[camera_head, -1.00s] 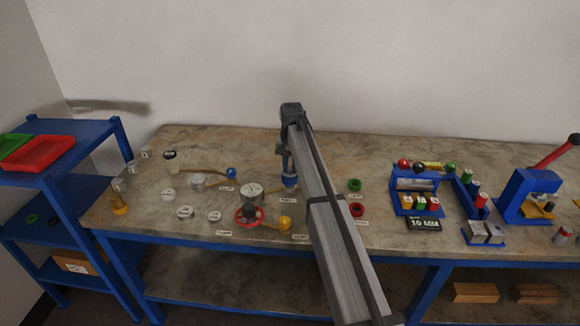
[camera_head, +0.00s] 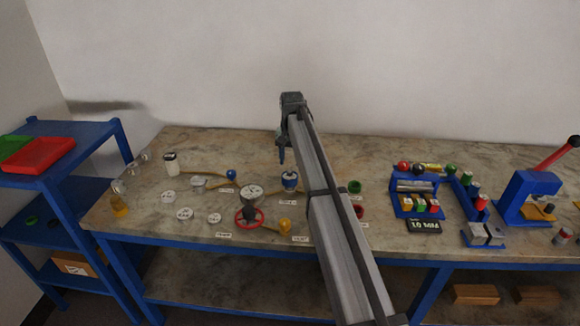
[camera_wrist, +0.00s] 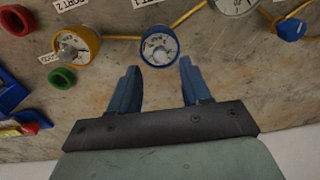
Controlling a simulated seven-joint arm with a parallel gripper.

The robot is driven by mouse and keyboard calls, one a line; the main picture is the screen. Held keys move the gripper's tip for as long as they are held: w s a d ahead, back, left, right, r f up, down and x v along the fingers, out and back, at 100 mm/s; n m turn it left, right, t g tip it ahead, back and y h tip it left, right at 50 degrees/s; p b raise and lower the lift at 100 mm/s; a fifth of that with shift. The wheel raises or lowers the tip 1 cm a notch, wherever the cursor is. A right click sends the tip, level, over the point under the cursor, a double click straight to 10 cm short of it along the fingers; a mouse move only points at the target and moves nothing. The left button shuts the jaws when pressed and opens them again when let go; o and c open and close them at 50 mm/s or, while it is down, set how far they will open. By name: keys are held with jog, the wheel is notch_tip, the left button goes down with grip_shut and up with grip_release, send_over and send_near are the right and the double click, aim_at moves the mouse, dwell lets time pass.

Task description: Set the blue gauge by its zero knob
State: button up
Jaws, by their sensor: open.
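The blue gauge (camera_head: 289,181) stands on the bench just in front of my gripper in the head view. In the wrist view the blue gauge (camera_wrist: 159,46) shows a white dial with a blue rim, just beyond the fingertips and about midway between them. Its zero knob is too small to make out for certain. My gripper (camera_head: 282,157) hangs above and behind the gauge. In the wrist view my gripper (camera_wrist: 158,70) has its two blue fingers wide apart, with nothing between them.
A yellow gauge (camera_wrist: 76,46) stands beside the blue one, near green and red rings (camera_wrist: 62,78). A white-dial gauge (camera_head: 251,191) and a red handwheel (camera_head: 249,218) stand left of the blue gauge in the head view. Blue fixtures (camera_head: 415,190) stand at right.

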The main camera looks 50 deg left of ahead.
aim_at(291, 171)
notch_tip(291, 171, up, 10)
jog(key=shift+f, duration=0.2)
jog(key=shift+w, duration=0.1)
dwell(0.5)
